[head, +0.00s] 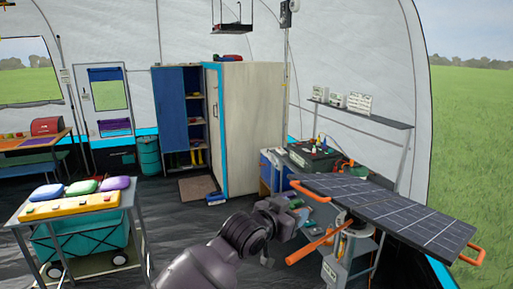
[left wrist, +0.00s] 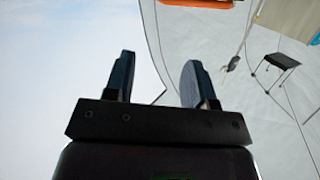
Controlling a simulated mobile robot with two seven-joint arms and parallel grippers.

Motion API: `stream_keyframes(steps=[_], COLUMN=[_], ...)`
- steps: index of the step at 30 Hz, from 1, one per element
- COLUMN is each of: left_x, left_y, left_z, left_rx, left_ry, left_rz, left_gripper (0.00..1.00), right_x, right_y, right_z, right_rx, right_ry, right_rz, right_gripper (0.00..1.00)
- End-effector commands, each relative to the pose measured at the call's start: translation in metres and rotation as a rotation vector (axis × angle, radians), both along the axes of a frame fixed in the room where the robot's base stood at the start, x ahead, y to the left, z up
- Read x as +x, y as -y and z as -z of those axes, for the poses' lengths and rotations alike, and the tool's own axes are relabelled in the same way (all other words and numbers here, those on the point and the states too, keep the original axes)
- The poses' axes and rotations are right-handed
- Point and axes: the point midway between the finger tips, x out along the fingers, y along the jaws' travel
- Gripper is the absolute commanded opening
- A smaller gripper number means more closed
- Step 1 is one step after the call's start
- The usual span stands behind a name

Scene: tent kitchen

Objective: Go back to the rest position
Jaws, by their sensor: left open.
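My left arm comes up from the bottom middle of the head view, with its elbow bent and its forearm reaching right. The left gripper's fingers are too small and cluttered to make out there. In the left wrist view my left gripper (left wrist: 158,82) is open, with its two dark fingers apart and nothing between them. Behind the fingers are pale sky and the grey-white tent wall (left wrist: 205,35). My right gripper shows in neither view.
A solar panel (head: 385,212) with orange handles stands close to my left arm's right side. A workbench (head: 268,178) is behind it. A cart (head: 128,197) with coloured packs stands at left. Dark floor (head: 175,225) lies clear between.

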Motion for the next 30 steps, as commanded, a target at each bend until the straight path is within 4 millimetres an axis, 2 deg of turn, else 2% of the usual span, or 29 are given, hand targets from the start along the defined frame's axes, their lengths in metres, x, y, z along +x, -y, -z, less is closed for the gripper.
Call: stream_keyframes(steps=[1,8,17,23,30], left_x=[-0.003,-0.019,-0.068,-0.119,-0.201], left_y=[-0.017,-0.096,-0.200,-0.263,-0.326], left_z=[0.009,0.048,0.117,0.171,0.242], left_rx=[-0.026,-0.092,-0.080,-0.027,0.051], left_ry=[0.012,0.076,0.082,0.021,-0.134], left_rz=[-0.035,-0.202,-0.420,-0.551,-0.683], left_gripper=[0.51,0.51,0.51,0.51,0.51], right_x=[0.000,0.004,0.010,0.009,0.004], right_y=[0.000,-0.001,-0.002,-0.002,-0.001], right_z=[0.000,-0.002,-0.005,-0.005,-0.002], right_rx=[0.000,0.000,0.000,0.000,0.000], right_ry=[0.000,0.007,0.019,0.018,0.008], right_rz=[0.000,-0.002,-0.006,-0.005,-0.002], right_gripper=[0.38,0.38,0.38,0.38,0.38])
